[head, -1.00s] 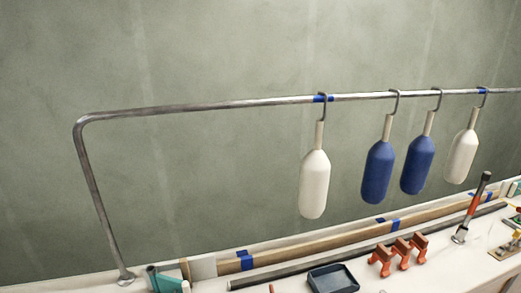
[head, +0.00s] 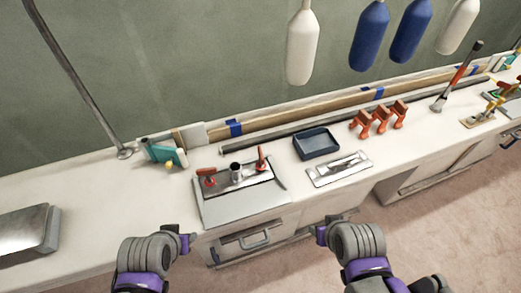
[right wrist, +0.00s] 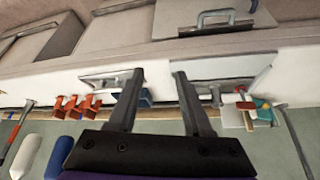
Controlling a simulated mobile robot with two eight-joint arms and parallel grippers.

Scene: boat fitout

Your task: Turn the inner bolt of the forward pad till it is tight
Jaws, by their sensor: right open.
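A metal pad (head: 235,184) lies on the white bench in the head view, with a short upright tube (head: 236,171) at its middle. A red-handled fitting stands at each end of it, one on the left (head: 208,177) and one on the right (head: 261,159). The bolts are too small to make out, and I cannot tell which is the inner one. My left gripper (head: 190,243) is in front of the bench, its jaws unclear. My right gripper (head: 319,234) is also in front of the bench, apart from the pad. In the right wrist view it (right wrist: 157,76) is open and empty.
A flat metal plate (head: 338,169) and a dark blue tray (head: 316,143) lie right of the pad. Orange clamps (head: 379,119) stand beyond. A metal block (head: 27,232) sits at far left. Bottles (head: 302,48) hang above the back.

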